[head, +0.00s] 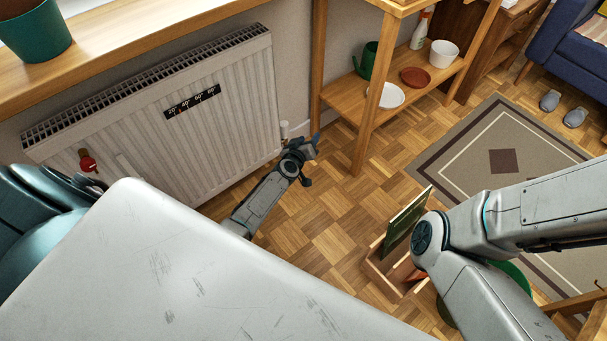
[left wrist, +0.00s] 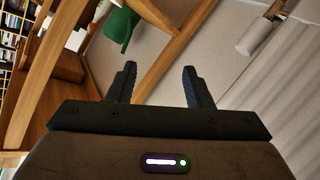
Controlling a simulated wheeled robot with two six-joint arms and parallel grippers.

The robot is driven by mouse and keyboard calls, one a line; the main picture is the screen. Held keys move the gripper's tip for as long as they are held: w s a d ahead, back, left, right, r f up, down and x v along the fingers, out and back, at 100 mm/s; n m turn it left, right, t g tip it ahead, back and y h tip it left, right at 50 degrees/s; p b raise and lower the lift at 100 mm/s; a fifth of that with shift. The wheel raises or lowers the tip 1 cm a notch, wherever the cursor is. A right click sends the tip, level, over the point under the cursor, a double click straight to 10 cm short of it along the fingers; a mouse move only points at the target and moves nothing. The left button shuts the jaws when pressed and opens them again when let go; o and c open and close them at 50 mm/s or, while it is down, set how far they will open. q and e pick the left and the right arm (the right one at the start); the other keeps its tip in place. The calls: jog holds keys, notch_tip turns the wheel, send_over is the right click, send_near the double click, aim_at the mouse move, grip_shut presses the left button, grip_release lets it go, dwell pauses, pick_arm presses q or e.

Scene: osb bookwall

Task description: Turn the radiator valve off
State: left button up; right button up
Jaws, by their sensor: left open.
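The white radiator (head: 215,125) stands against the wall under the wooden sill. A red valve knob (head: 87,161) shows at its left end. A white cylindrical valve head (head: 285,130) is at its right end; it also shows in the left wrist view, top right (left wrist: 258,37). My left gripper (head: 312,148) is close to the white valve head, just right of and below it, and seems apart from it. In the left wrist view its two fingers (left wrist: 160,70) are spread with nothing between them. My right arm is at the right; its gripper is out of view.
A wooden shelf (head: 345,105) with a green watering can (head: 367,61), bowls and a spray bottle stands just right of my left gripper. A wooden crate (head: 372,265) holding a green book is on the floor.

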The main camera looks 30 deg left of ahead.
pick_arm(q)
jog(key=s+d+f+m+g+h+p, duration=0.2)
jog(key=s+d+f+m+p, duration=0.1)
jog(key=s, duration=0.7)
jog(key=shift+s+d+f+m+g, duration=0.3)
jog(key=shift+d+f, duration=0.2)
jog(key=shift+d, duration=0.05)
